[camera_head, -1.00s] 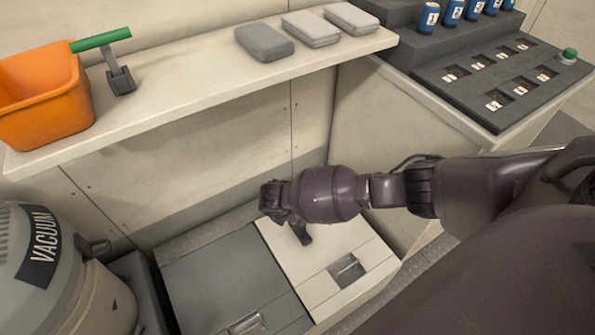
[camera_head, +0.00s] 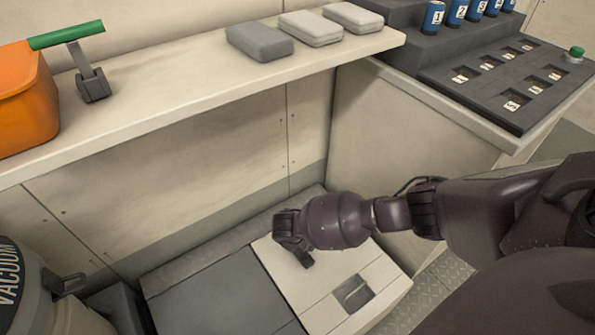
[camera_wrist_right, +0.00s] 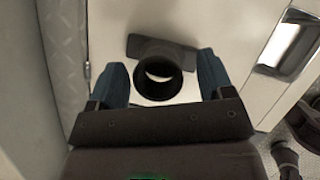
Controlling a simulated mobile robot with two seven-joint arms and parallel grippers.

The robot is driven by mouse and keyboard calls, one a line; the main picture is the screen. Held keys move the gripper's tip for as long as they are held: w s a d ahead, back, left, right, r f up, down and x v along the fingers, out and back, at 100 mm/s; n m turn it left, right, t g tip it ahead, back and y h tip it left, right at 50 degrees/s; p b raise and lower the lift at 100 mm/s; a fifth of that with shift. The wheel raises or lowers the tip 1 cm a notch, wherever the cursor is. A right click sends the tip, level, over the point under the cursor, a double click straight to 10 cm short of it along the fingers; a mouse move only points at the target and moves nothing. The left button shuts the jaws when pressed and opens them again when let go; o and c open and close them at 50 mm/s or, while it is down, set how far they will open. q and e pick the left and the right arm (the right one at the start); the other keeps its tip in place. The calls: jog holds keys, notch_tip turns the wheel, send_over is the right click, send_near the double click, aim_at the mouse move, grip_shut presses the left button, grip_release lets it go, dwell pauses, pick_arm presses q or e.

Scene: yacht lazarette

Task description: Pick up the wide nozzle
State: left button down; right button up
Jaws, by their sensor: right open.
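The wide nozzle (camera_wrist_right: 160,72) is black, with a broad flat head and a round open collar facing the wrist camera. It lies on the cream locker lid (camera_wrist_right: 112,30). In the head view only a dark piece of it (camera_head: 304,258) shows below my right gripper (camera_head: 288,225); the rest is hidden. In the right wrist view my right gripper (camera_wrist_right: 162,68) is open, with its blue fingers on either side of the nozzle's collar. A gap shows between each finger and the collar. My left gripper is not in view.
A grey lid (camera_head: 222,295) adjoins the cream lid, which has a recessed handle (camera_head: 352,293). A vacuum (camera_head: 30,295) stands at the lower left.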

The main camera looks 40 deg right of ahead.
jog(key=shift+w, duration=0.15)
jog(key=c, duration=1.3)
jog(key=shift+o, duration=0.2)
